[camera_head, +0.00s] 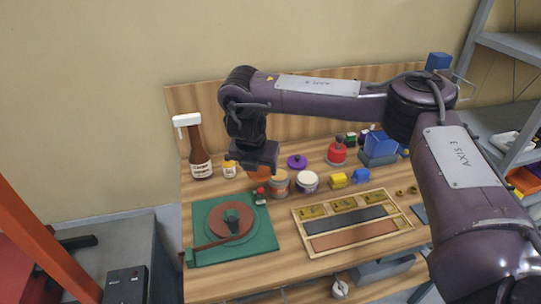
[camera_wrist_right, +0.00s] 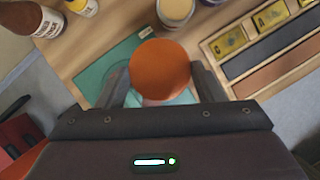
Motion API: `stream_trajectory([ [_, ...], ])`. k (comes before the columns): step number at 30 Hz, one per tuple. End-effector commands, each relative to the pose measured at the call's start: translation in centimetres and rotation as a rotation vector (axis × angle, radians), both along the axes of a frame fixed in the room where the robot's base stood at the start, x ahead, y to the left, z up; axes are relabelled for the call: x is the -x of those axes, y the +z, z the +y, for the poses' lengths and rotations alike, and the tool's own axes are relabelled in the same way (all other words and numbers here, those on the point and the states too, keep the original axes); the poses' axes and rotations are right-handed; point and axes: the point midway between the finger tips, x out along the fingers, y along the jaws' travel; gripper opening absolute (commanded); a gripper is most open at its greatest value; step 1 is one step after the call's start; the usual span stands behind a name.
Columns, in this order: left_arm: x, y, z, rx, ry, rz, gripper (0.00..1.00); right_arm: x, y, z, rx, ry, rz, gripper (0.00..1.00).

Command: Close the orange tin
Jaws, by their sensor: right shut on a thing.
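The round orange lid (camera_wrist_right: 160,68) is between the fingers of my right gripper (camera_wrist_right: 160,88), which is shut on it. In the head view the right gripper (camera_head: 258,178) hangs over the table, just left of an open tin with an orange-brown band (camera_head: 279,185), which I take to be the orange tin. Part of the lid (camera_head: 262,172) shows beneath the gripper. In the wrist view the open tin (camera_wrist_right: 175,10) stands beyond the lid, at the top edge, with tan contents. The lid is apart from the tin. My left gripper is not in view.
A white open tin (camera_head: 307,182) and a purple lid (camera_head: 297,161) are close by. A green board with a red-brown disc (camera_head: 232,219) lies front left, a wooden tray (camera_head: 353,252) front right. A brown sauce bottle (camera_head: 199,155) and yellow jar (camera_head: 229,170) stand left.

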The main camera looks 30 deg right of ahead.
Motion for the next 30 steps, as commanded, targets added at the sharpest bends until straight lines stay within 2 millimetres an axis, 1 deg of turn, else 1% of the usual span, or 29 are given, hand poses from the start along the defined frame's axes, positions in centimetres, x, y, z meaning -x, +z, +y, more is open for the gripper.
stream_trajectory([
  [1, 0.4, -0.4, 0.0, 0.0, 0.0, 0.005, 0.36, 0.4, -0.2, 1.1, 0.009, -0.051, -0.004, 0.4],
  [3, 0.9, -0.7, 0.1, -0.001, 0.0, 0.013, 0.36, 1.3, -0.8, 2.2, 0.01, -0.171, -0.005, 0.4],
  [5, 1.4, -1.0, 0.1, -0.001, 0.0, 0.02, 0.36, 2.2, -1.2, 3.0, 0.01, -0.292, -0.005, 0.4],
  [8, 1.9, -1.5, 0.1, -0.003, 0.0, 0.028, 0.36, 3.9, -1.9, 3.9, 0.009, -0.522, -0.006, 0.4],
  [11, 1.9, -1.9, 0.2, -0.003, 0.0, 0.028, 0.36, 5.8, -2.6, 4.6, 0.008, -0.781, -0.005, 0.4],
  [15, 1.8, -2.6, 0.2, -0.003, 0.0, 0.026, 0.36, 9.1, -3.9, 5.5, 0.004, -1.169, 0.0, 0.4],
  [21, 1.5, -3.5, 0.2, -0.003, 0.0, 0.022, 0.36, 14.3, -5.6, 6.5, 0.001, -1.711, 0.01, 0.4],
  [24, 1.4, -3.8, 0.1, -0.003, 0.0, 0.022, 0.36, 16.6, -6.2, 6.7, 0.0, -1.946, 0.013, 0.4],
  [27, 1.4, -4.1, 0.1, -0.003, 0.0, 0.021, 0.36, 18.4, -6.5, 6.8, -0.001, -2.139, 0.013, 0.4],
  [30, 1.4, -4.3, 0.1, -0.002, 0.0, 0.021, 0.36, 19.6, -6.5, 6.8, -0.001, -2.281, 0.01, 0.4],
])
